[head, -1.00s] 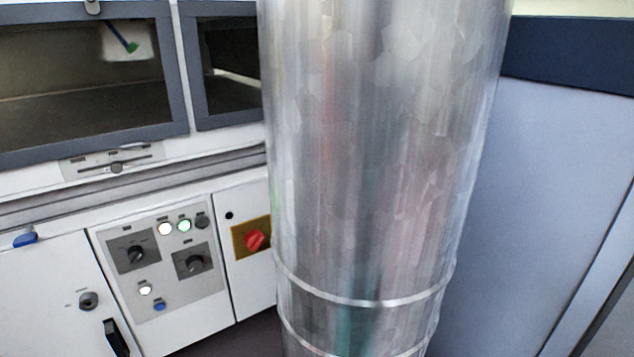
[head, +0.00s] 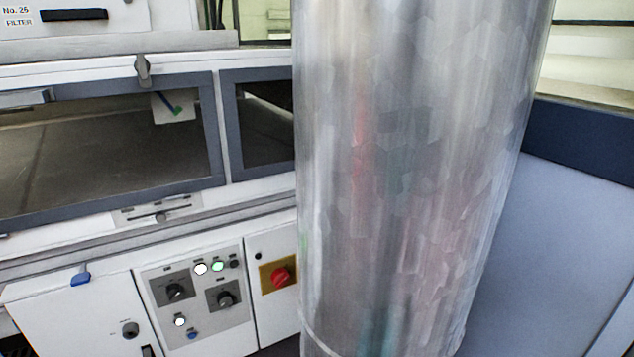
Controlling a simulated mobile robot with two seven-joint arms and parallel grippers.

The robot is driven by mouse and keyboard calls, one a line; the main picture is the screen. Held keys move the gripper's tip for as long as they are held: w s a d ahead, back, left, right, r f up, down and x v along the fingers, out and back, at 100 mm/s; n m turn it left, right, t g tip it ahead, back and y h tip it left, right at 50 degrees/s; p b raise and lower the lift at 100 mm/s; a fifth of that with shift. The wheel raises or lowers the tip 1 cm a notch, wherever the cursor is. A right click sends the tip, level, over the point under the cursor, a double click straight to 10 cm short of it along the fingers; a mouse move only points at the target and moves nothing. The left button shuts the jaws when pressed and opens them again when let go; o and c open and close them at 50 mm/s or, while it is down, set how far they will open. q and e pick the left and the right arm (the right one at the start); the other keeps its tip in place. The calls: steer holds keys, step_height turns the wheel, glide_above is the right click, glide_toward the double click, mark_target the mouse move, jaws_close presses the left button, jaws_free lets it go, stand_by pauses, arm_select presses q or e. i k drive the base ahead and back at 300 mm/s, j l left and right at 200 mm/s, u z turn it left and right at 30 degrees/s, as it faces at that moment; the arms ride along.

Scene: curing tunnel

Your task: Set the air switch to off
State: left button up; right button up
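A grey control panel (head: 200,298) on the front of the white machine carries two black rotary knobs, a left knob (head: 176,291) and a right knob (head: 225,299). A red rotary switch (head: 280,276) on a yellow plate is to the right of the panel. The labels are too small to read, so I cannot tell which is the air switch or its setting. Neither of my grippers is in view.
A large galvanized duct (head: 410,180) stands close in front and hides the machine's right part. Dark-framed windows (head: 110,150) run above the panel. A blue latch (head: 80,278) sticks out at the door's top. A grey wall panel (head: 560,240) is at the right.

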mark_target(173, 289)
steer(key=u, duration=1.75)
